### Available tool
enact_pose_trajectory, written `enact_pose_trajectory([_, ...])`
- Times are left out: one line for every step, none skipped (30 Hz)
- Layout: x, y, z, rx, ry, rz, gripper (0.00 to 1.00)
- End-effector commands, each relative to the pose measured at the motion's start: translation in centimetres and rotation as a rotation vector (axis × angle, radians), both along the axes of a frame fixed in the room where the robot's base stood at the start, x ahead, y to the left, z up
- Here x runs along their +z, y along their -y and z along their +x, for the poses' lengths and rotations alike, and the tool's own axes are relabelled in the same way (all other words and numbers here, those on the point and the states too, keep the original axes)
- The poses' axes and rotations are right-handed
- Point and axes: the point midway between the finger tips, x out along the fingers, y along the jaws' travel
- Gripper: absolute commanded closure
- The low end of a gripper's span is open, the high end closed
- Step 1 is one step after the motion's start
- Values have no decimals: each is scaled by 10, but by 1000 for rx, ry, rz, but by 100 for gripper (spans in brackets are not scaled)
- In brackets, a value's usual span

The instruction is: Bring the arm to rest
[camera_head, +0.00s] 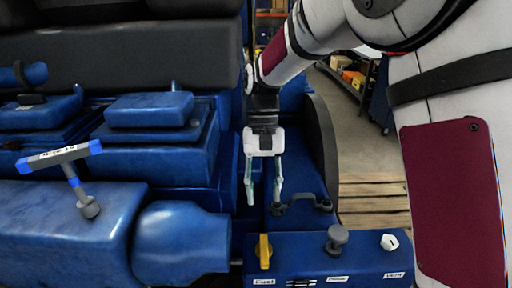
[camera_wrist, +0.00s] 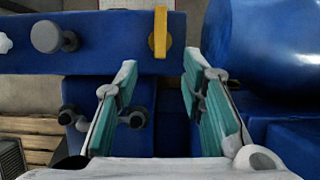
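My gripper (camera_head: 264,190) hangs fingers-down from my arm in the middle of the head view, in front of the blue engine (camera_head: 175,160). Its two teal fingers are apart with nothing between them. In the wrist view, my gripper (camera_wrist: 160,95) also shows open and empty. A blue panel (camera_head: 330,250) is below and to the right of the fingers in the head view. A yellow handle (camera_head: 264,251) stands on it, below the fingertips. The handle also shows beyond the fingers in the wrist view (camera_wrist: 160,32).
A grey knob (camera_head: 336,240) and a white hex piece (camera_head: 390,242) sit on the panel. A T-shaped tool (camera_head: 72,177) with blue ends stands on the engine at left. A dark bracket (camera_head: 300,203) is close right of the fingers. A wooden pallet (camera_head: 372,200) lies behind.

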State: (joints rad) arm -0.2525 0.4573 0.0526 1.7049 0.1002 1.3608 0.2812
Motion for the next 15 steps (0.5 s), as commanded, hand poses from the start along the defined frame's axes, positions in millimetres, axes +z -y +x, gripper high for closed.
enact_pose_trajectory([2,1,-1,0,5,1,63])
enact_pose_trajectory([4,3,-1,-1,12,3,63])
enact_pose_trajectory([9,6,-3,-1,25,5,63])
enact_pose_trajectory([14,8,-4,-3,40,8,63])
enact_pose_trajectory([19,12,-7,-2,55,10,63])
enact_pose_trajectory([27,17,-10,-3,81,15,63])
enact_pose_trajectory([34,22,-13,-5,103,18,63])
enact_pose_trajectory([41,27,-17,-4,127,22,63])
enact_pose_trajectory([51,35,-23,-6,161,27,63])
enact_pose_trajectory([58,40,-27,-6,188,31,63])
enact_pose_trajectory([64,45,-32,-6,212,33,63])
enact_pose_trajectory([72,52,-38,-6,246,37,63])
enact_pose_trajectory([78,57,-43,-7,272,38,63])
enact_pose_trajectory([83,62,-48,-6,298,40,63])
enact_pose_trajectory([90,69,-56,-5,331,42,63])
